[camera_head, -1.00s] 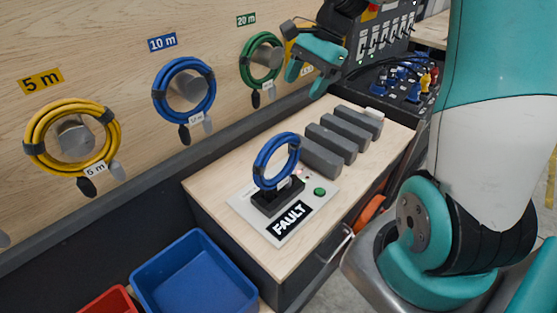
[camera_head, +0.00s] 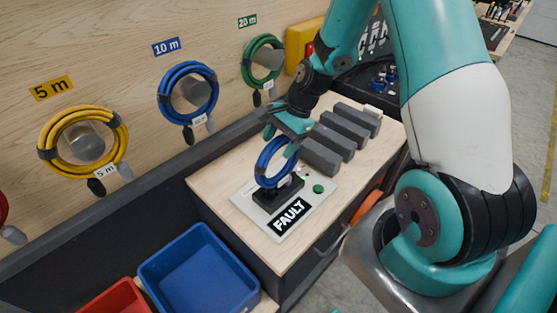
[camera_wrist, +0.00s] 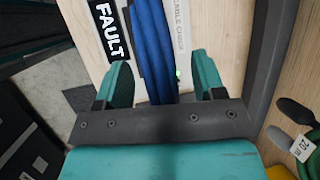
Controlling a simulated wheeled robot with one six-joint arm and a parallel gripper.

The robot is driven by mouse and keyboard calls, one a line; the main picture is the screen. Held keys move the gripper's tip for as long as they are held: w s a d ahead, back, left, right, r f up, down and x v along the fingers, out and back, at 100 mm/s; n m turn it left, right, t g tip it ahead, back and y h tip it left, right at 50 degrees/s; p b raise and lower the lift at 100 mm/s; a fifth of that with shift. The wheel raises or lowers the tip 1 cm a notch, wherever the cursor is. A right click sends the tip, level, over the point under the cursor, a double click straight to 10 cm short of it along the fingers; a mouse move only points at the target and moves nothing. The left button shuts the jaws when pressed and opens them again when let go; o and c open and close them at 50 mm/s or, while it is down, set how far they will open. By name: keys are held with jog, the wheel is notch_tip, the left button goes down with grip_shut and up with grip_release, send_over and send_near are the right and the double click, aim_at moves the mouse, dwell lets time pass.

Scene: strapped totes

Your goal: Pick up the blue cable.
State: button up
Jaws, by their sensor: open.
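A coiled blue cable (camera_head: 262,166) stands upright in a dark holder (camera_head: 270,198) on a pale plate marked FAULT. In the wrist view the cable (camera_wrist: 152,45) runs between my two teal fingers. My gripper (camera_head: 281,141) is at the upper part of this coil, with its jaws open; it also shows in the wrist view (camera_wrist: 162,82). A gap shows between the cable and the right finger; the left finger is closer to it. Another blue cable coil (camera_head: 188,69) hangs on a wall peg under a 10 m label.
A yellow coil (camera_head: 48,138) and a green coil (camera_head: 248,68) hang on the wall. Several grey blocks (camera_head: 322,156) stand behind the plate. A blue bin (camera_head: 200,275) and a red bin (camera_head: 115,300) sit at the front left.

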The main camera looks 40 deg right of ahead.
jog(key=shift+f, duration=0.2)
grip_shut()
jog(key=shift+r, duration=0.1)
jog(key=shift+w+r, duration=0.1)
jog(key=shift+r, duration=0.05)
notch_tip(320, 180, up, 20)
jog(key=b, duration=0.2)
jog(key=shift+b, duration=0.4)
jog(key=shift+p, duration=0.4)
jog(key=shift+a, duration=0.1)
dwell(0.5)
